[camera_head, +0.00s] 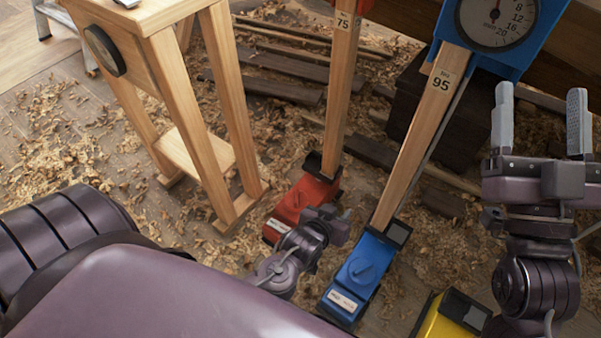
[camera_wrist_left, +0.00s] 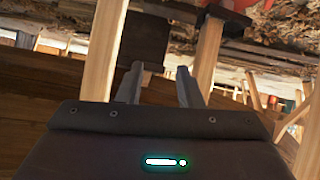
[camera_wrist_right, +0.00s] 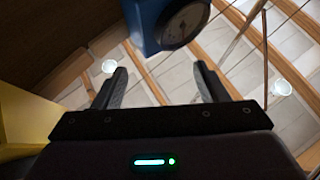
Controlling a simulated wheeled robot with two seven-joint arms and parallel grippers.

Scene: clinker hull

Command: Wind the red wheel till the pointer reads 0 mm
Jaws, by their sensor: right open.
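A red base unit (camera_head: 300,205) stands on the floor under a wooden post (camera_head: 343,90) labelled 75. I cannot make out its red wheel or a matching dial; only a sliver of red shows at the post's top. My left gripper (camera_head: 336,222) is small in the head view, beside the red unit's lower right and partly covering it. In the left wrist view its fingers (camera_wrist_left: 158,70) are apart with nothing between them. Red (camera_wrist_left: 235,4) shows at that view's top. My right gripper (camera_head: 542,100) is open and empty, fingers up, at the right.
A blue unit (camera_head: 358,270) carries a post (camera_head: 425,130) labelled 95 and a blue-cased dial (camera_head: 495,22), cut off at the top. A yellow unit (camera_head: 440,318) stands at the bottom. A wooden stand (camera_head: 190,110) is left. Shavings and dark planks cover the floor.

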